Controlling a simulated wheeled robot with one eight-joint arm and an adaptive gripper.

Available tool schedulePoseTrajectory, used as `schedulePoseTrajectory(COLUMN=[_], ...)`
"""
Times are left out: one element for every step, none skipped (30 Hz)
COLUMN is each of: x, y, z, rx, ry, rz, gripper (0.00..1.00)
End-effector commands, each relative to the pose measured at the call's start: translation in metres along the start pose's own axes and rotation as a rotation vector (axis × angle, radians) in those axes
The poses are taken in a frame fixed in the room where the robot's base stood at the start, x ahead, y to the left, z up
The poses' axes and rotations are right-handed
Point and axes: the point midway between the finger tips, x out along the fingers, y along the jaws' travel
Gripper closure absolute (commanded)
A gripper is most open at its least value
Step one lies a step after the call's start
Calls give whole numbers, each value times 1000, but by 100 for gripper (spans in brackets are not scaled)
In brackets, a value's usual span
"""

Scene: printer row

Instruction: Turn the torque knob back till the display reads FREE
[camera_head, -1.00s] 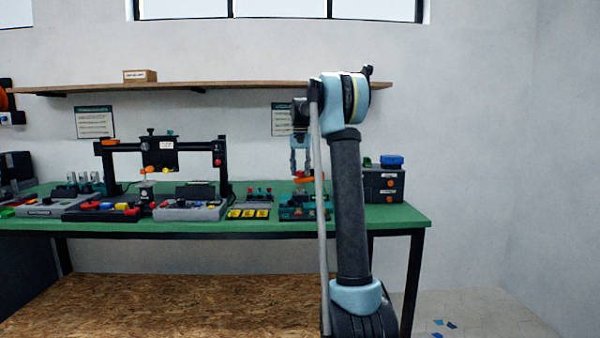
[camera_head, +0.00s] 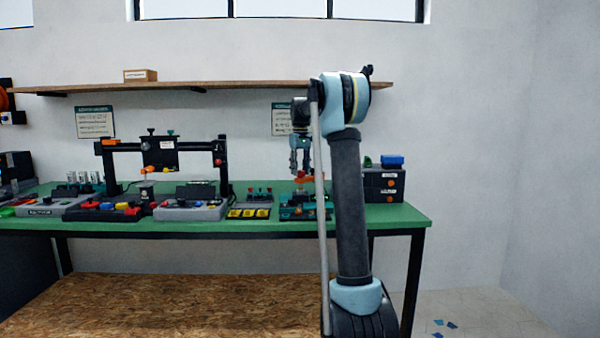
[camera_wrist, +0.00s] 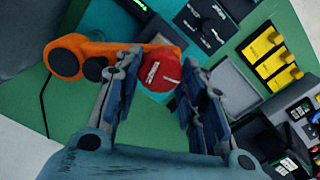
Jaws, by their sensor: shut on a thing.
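In the wrist view a round red knob (camera_wrist: 160,68) with a pale mark on its top lies between the fingertips of my gripper (camera_wrist: 165,72). My gripper is shut on this knob. An orange part (camera_wrist: 90,55) with dark round spots adjoins the knob on its left. In the head view my gripper (camera_head: 300,168) points down over the teal unit (camera_head: 292,212) at the right of the bench, with red and orange at its tips. I cannot make out a display reading in either view.
In the head view a dark box (camera_head: 384,188) stands right of the unit. A shelf (camera_head: 230,88) runs above the green bench (camera_head: 400,215).

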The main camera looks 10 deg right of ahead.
Motion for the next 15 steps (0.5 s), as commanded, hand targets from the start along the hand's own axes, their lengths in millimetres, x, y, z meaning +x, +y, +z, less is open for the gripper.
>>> schedulePoseTrajectory(x=[0,0,0,0,0,0,0,0,0,0,0,0,0,0,0], y=[0,0,0,0,0,0,0,0,0,0,0,0,0,0,0], z=[0,0,0,0,0,0,0,0,0,0,0,0,0,0,0], rx=[-38,-62,-94,-117,-140,-168,-187,-206,-230,-246,-262,-280,-293,-304,-318], ry=[0,0,0,0,0,0,0,0,0,0,0,0,0,0,0], rz=[1,1,1,1,1,1,1,1,1,1,1,1,1,2,2], gripper=[86,86,86,86,86,86,86,86,86,86,86,86,86,86,86])
